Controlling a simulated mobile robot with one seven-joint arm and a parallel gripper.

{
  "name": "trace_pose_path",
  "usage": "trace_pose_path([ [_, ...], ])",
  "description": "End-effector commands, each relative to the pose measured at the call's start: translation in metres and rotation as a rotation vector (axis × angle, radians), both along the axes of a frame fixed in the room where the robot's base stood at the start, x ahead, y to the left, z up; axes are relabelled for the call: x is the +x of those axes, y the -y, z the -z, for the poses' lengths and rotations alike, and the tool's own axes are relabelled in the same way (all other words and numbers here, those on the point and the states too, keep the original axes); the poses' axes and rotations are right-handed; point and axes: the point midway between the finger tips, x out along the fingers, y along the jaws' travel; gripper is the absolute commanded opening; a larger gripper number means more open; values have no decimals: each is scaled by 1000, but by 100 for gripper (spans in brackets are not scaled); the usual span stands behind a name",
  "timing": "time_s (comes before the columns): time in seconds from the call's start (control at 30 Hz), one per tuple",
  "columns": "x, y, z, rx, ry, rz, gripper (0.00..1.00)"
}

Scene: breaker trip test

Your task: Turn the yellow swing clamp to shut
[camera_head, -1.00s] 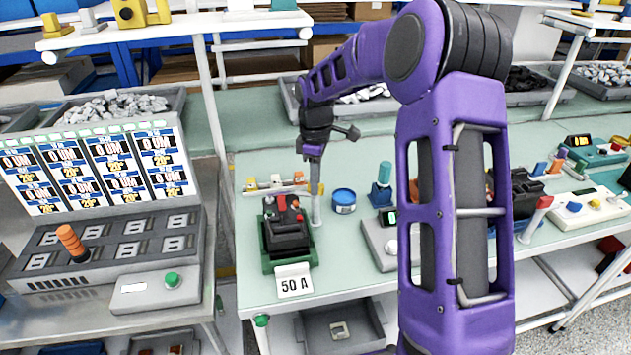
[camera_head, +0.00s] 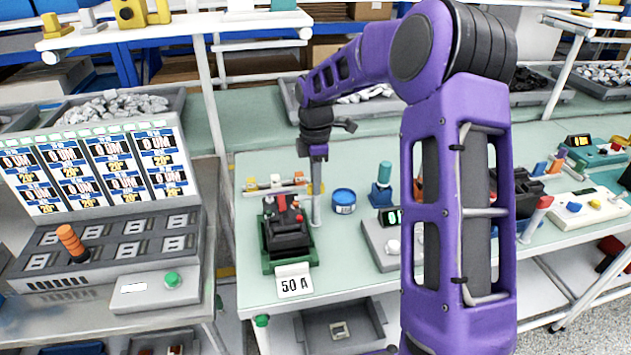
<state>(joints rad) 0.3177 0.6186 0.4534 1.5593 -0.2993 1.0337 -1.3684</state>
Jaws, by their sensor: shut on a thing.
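The breaker fixture has a green base (camera_head: 265,262) on the pale green bench, with a black breaker (camera_head: 283,238) with red parts seated in it. A grey post (camera_head: 316,212) stands upright at its right rear. A small yellow piece (camera_head: 319,188), which looks like the swing clamp, shows at the top of this post. My gripper (camera_head: 317,180) points down over the post and is shut on this yellow piece. The fingers hide most of the clamp, and its exact angle cannot be told.
A white bar with yellow and orange ends (camera_head: 275,186) lies behind the fixture. A blue round tin (camera_head: 343,201) and a teal-topped blue stand (camera_head: 382,186) are to the right. A 50 A card (camera_head: 293,281) is in front. My arm covers part of the bench.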

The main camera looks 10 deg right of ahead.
Motion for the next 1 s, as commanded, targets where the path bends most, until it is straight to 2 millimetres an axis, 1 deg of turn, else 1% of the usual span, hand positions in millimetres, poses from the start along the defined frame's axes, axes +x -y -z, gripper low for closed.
trace_pose_path([
  [0.23, 1, 0, -1, -1, 3, -3, 0],
  [0.27, 1, 0, -1, -1, 3, -3, 22],
  [0.4, 1, 0, -1, -1, 3, -2, 47],
  [0.43, 1, 0, -1, -1, 2, -2, 49],
  [0.67, 0, 0, 0, -1, 1, -1, 49],
  [0.77, 0, 0, -4, -1, 2, -1, 49],
  [0.87, 1, 0, -14, -1, 4, 0, 49],
  [0.97, 1, 0, -33, -2, 6, -1, 49],
  [1.0, 1, 0, -42, -2, 6, -1, 49],
])
